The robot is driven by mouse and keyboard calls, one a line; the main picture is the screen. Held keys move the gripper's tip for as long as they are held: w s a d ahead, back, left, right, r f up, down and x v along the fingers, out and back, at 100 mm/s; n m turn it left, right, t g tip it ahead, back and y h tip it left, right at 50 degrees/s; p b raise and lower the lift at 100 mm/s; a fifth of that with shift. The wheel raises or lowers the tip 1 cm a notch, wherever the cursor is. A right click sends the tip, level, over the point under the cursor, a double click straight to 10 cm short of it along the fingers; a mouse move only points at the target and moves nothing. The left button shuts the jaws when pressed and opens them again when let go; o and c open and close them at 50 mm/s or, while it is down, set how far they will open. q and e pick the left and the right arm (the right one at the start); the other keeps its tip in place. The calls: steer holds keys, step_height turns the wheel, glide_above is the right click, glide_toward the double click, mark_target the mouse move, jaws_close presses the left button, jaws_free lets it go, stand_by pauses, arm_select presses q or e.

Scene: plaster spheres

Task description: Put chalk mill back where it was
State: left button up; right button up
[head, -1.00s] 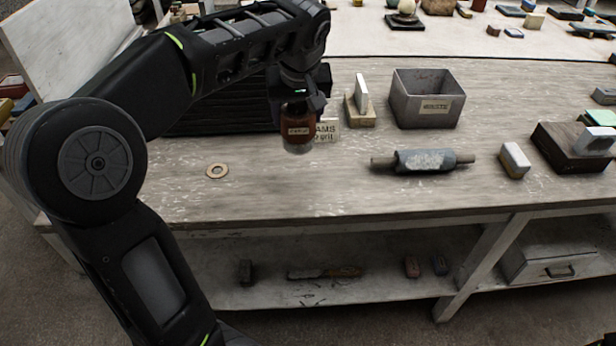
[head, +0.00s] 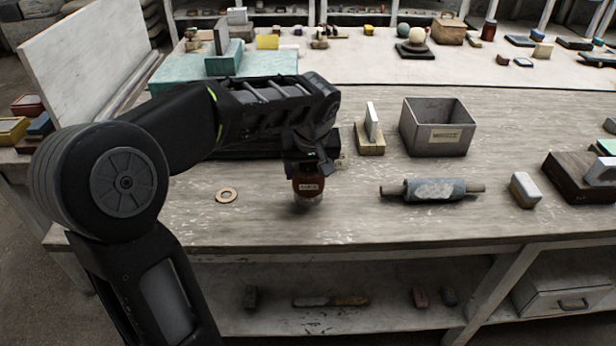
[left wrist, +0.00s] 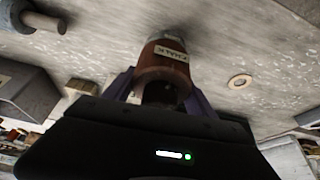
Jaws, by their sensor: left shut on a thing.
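The chalk mill (head: 308,184) is a red-brown jar with a pale label and a clear lower end. It is upright, over the front part of the workbench (head: 345,225). My left gripper (head: 307,168) is shut on its upper part. A dark shadow lies under the mill, and it seems to hang slightly above the bench top; I cannot tell the exact gap. The left wrist view also shows the mill (left wrist: 166,62) between the fingers, its label readable as chalk. A flat tan ring (head: 227,195) lies on the bench, left of the mill. My right gripper is out of view.
A grey roller (head: 434,190) lies right of the mill, with a pale block (head: 524,189) beyond it. Behind stand a grey open bin (head: 437,127) and a wooden block holding a white slab (head: 371,125). Bare bench surrounds the ring.

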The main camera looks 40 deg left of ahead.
arm_select(q)
steer(key=shift+f, duration=1.2)
steer(key=shift+f+b, duration=0.25)
steer(key=shift+b, duration=0.05)
steer(key=o, duration=1.9)
steer(key=shift+r, duration=0.1)
steer(key=shift+r, duration=0.1)
steer(key=shift+r+p, duration=0.2)
steer(key=shift+p, duration=0.15)
steer(key=v, duration=1.1)
steer(key=shift+s+d+r, duration=0.15)
steer(key=shift+r, duration=0.15)
